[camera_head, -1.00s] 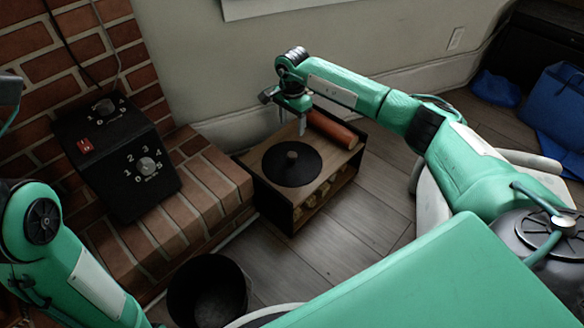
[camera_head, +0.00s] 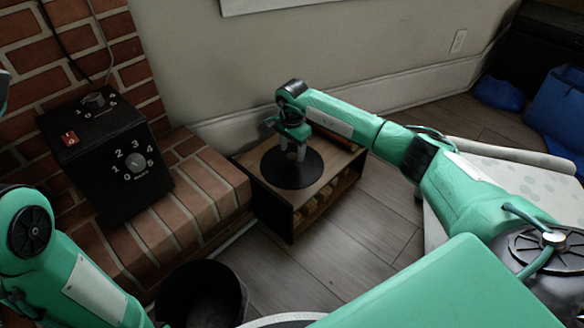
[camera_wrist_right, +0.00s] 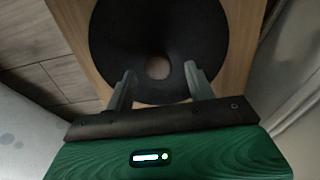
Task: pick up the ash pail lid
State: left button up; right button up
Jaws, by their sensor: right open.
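The ash pail lid (camera_head: 291,171) is a black round disc lying flat on top of a wooden log box (camera_head: 252,172). In the right wrist view the lid (camera_wrist_right: 203,32) fills the upper middle, with its round brownish knob (camera_wrist_right: 158,68) near its centre. My right gripper (camera_head: 293,153) is above the lid. In the right wrist view its open fingers (camera_wrist_right: 158,80) stand either side of the line to the knob, with the knob just beyond or between the tips; contact cannot be told. My left arm (camera_head: 60,265) shows at left; its gripper is out of view.
A black open pail (camera_head: 205,292) stands on the floor below the brick hearth (camera_head: 190,190). A black control box (camera_head: 112,155) with dials sits on the hearth. Blue bags (camera_head: 560,105) lie at the far right.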

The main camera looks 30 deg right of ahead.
aim_at(292, 155)
notch_tip(292, 155, down, 3)
jog(key=shift+s+a+f+b, duration=0.1)
jog(key=shift+s+f+b, duration=0.05)
jog(key=shift+b, duration=0.8)
jog(key=c, duration=1.1)
jog(key=shift+r, duration=0.2)
jog(key=shift+c, duration=0.2)
